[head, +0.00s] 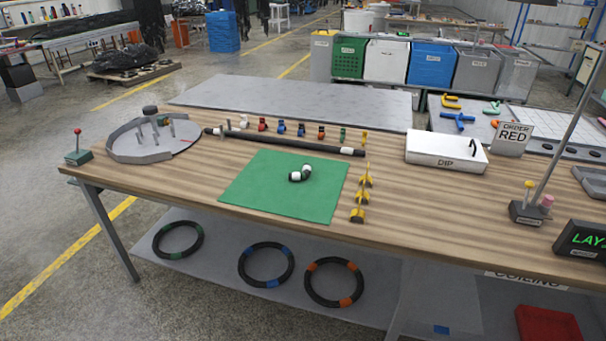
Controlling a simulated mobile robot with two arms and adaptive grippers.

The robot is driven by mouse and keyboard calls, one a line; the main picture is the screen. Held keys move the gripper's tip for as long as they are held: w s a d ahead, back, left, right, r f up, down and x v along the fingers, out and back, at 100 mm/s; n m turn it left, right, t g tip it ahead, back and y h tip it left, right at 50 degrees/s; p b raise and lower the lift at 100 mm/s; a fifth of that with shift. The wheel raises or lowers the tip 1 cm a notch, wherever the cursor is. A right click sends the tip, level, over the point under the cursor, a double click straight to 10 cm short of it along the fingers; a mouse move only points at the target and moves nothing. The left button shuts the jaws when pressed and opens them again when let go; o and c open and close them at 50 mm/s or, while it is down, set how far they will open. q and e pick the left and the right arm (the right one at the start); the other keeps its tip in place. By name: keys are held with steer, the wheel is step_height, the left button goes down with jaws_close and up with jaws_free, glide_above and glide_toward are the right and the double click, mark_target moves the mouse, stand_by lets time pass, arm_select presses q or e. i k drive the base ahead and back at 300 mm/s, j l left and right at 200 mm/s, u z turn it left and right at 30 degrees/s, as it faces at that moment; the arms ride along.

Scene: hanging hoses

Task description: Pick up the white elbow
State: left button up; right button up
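A small bent fitting, white and black (301,173), lies on the green mat (262,192) in the middle of the wooden table. It looks like an elbow, with white parts and dark ends. A small white fitting (244,121) also stands at the left of a row of coloured fittings behind the mat; its exact shape is too small to tell. Neither of my grippers shows in the head view.
A round grey fixture (140,142) is at the left and a white DIP box (445,153) at the right. Bare wood lies in front of the mat.

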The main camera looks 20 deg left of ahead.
mark_target(294, 176)
steer(key=i+j+z, duration=0.1)
steer(key=j, duration=0.2)
steer(key=i+j, duration=0.2)
steer(key=j, duration=0.15)
steer(key=i+j+z, duration=0.15)
steer(key=j, duration=0.2)
steer(key=i+j, duration=0.1)
steer(key=j, duration=0.25)
steer(key=z, duration=0.05)
